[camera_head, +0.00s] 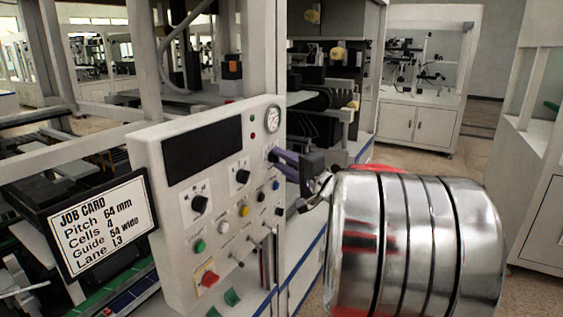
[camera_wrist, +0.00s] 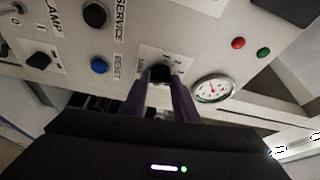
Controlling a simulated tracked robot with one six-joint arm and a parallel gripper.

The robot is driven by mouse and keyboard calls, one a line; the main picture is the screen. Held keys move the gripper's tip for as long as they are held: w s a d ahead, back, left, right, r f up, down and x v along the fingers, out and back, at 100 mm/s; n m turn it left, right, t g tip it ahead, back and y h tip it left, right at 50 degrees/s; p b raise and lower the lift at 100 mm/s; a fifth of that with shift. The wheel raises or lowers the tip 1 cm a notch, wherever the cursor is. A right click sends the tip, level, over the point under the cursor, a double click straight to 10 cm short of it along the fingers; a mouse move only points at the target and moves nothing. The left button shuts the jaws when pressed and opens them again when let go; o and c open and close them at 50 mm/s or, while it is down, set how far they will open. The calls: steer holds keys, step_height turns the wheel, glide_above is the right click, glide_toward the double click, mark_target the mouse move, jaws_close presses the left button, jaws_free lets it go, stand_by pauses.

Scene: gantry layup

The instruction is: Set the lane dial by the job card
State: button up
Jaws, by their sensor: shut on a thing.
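My gripper (camera_head: 276,156) reaches the panel's right edge, below the round gauge. In the wrist view my gripper (camera_wrist: 160,82) has its purple fingers on both sides of a black dial knob (camera_wrist: 160,73), shut on it. A pale scale plate (camera_wrist: 178,59) lies behind the knob. Its lettering is too small to read, and the knob's setting cannot be told.
The panel also bears a dark display (camera_head: 203,145), two black selector knobs (camera_head: 199,203) (camera_head: 242,176), and a red switch (camera_head: 208,278). The gauge (camera_head: 272,119) is just above my fingers. A blue button (camera_wrist: 99,66) sits beside them in the wrist view.

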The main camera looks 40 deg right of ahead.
steer(key=shift+a+f+n+t, duration=0.1)
steer(key=shift+f+n+t, duration=0.25)
steer(key=shift+n, duration=0.45)
steer(key=shift+f, duration=0.1)
steer(key=o, duration=1.1)
steer(key=shift+r, duration=0.2)
steer(key=shift+c, duration=0.2)
steer(key=s+f, duration=0.1)
steer(key=s, duration=1.2)
steer(key=shift+s+a+f, duration=0.2)
steer(key=shift+s+f, duration=0.15)
